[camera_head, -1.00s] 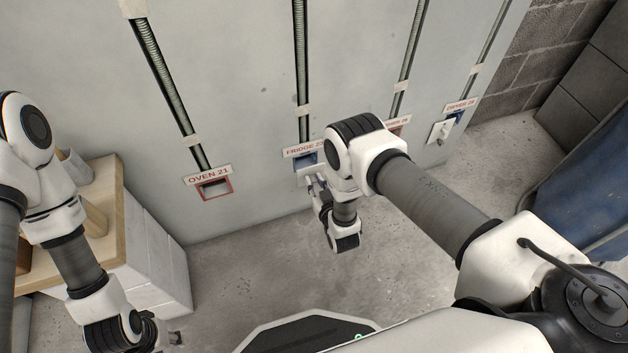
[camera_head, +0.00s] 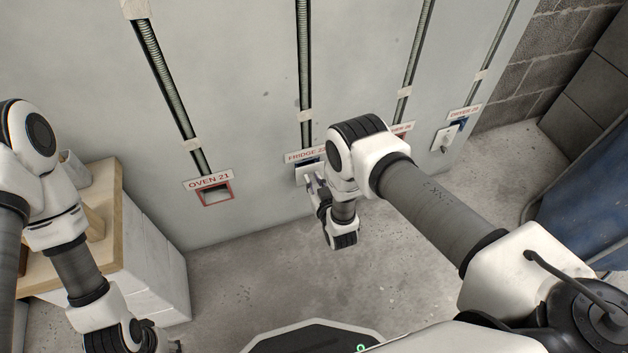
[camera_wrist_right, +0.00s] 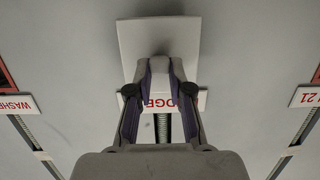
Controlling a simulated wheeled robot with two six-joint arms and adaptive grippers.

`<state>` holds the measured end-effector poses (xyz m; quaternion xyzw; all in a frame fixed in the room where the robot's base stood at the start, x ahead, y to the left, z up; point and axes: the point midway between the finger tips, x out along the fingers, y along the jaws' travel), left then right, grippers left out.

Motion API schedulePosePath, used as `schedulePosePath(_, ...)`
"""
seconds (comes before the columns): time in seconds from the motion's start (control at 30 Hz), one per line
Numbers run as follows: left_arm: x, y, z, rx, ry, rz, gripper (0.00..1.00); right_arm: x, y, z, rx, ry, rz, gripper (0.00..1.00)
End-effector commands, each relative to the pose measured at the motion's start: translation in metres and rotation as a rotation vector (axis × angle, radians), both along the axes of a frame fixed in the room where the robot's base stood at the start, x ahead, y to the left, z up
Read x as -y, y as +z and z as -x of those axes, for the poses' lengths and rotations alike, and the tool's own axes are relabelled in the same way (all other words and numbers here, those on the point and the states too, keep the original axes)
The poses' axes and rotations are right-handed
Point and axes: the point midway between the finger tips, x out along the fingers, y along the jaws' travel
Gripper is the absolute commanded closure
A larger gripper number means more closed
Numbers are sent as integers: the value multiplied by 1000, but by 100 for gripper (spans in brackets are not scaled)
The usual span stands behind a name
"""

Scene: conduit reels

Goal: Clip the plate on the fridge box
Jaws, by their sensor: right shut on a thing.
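The white plate (camera_head: 303,176) is at the wall, just under the FRIDGE label (camera_head: 303,155), over the lower part of the blue fridge box (camera_head: 301,164). A strip of blue shows above the plate. My right gripper (camera_head: 313,184) is shut on the plate from the front. In the right wrist view the plate (camera_wrist_right: 143,42) spans the top middle, with the fingers (camera_wrist_right: 160,78) closed at its lower part. Whether it touches the wall is hidden. My left gripper (camera_head: 165,345) is at the bottom left edge, mostly cut off.
The red-rimmed oven box (camera_head: 215,192) is open, left of the fridge box. My right forearm partly hides the washer label. A wood-topped bench (camera_head: 113,225) stands at left; the floor between is clear.

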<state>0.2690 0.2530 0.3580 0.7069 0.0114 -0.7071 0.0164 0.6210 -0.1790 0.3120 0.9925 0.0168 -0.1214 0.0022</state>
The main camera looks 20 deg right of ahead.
Motion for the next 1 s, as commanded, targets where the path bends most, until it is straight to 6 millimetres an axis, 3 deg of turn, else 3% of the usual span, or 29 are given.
schedulePosePath(1.0, 0, -6, 0, 0, 0, 0, 60, 0, 0, -10, 1, 0, 0, 100)
